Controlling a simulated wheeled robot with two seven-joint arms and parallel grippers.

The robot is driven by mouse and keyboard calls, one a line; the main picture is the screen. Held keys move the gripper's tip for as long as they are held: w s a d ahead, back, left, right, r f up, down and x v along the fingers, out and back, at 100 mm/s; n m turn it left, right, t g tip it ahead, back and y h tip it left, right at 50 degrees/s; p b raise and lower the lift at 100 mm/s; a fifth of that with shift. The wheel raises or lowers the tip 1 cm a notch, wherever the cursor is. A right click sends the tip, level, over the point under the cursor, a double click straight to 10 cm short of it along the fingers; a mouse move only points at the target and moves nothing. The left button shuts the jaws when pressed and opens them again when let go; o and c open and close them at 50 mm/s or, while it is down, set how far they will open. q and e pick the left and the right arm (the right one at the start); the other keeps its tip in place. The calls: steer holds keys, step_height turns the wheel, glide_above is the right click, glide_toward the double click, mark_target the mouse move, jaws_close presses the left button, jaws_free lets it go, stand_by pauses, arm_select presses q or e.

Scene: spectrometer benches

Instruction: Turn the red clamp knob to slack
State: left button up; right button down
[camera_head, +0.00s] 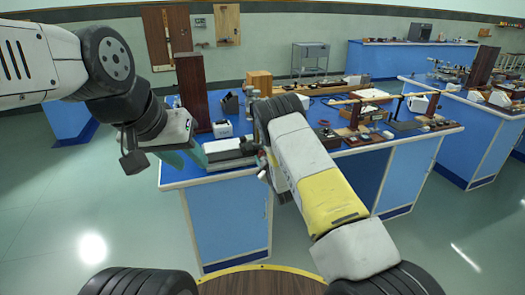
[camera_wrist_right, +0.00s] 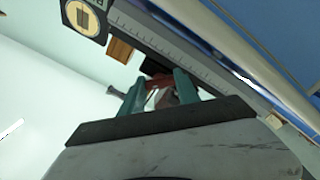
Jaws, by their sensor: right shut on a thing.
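The red clamp knob (camera_wrist_right: 158,81) shows between the teal fingers of my right gripper (camera_wrist_right: 157,88) in the right wrist view. The gripper is shut on it, and the fingers hide part of it. The knob is beside a grey rail with a scale (camera_wrist_right: 180,45). In the head view my right arm covers most of this spot, so the knob is not clear there. My left gripper (camera_head: 190,154) hangs at the left front corner of the blue bench, left of a grey instrument (camera_head: 228,150). Its teal fingers look apart, with nothing seen between them.
More benches stand at the right (camera_head: 490,125) and back. The floor at the left (camera_head: 85,215) is clear.

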steer(key=n, duration=0.4)
steer(key=shift+a+n, duration=0.1)
steer(key=shift+n, duration=0.2)
steer(key=n, duration=0.4)
steer(key=shift+n, duration=0.3)
steer(key=c, duration=0.9)
jaws_free()
steer(key=shift+s, duration=0.1)
steer(key=v, duration=0.7)
steer(key=shift+s+d, duration=0.2)
steer(key=shift+s, duration=0.15)
